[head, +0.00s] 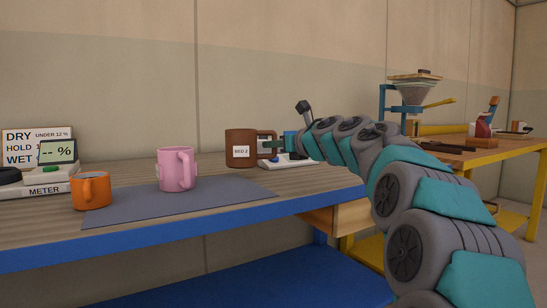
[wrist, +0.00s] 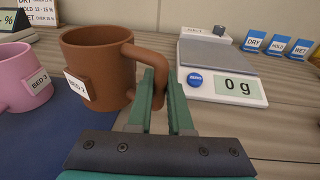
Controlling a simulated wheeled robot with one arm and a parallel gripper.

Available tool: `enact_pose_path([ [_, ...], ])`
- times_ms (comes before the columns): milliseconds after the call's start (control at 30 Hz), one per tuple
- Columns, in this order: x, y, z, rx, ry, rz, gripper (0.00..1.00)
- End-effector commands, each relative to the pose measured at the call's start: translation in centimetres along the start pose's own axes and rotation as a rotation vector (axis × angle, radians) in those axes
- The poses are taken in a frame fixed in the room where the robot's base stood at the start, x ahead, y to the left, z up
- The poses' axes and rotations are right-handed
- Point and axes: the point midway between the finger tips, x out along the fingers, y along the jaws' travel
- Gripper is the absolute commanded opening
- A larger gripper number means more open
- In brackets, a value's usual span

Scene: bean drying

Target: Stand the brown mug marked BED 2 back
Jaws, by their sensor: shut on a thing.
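The brown mug (head: 240,147), labelled BED 2, is upright at the back of the blue-edged table. My gripper (head: 277,144) reaches in from the right. In the wrist view the green fingers of my gripper (wrist: 162,84) are shut on the handle, one on each side. I cannot tell whether the mug's base touches the table.
A pink mug (head: 174,171) stands on the grey-blue mat (head: 225,194), with an orange mug (head: 91,191) at its left edge. The meter (head: 45,188) is far left. A scale (wrist: 222,72) reading 0 g is right of the brown mug, with DRY, HOLD and WET cards (wrist: 278,45) behind.

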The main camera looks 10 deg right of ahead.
Motion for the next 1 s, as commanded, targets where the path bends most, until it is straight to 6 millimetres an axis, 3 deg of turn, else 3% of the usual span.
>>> enact_pose_path([
  [300, 0.4, 0.1, -3.0, 0.002, -0.001, 0.003, 0.0],
  [767, 0.5, 0.0, -3.8, -0.001, 0.0, 0.0, 0.0],
  [800, 0.5, 0.0, -3.7, -0.001, 0.001, 0.0, 0.21],
  [1000, 0.5, 0.1, -3.6, -0.001, 0.001, 0.001, 0.44],
])
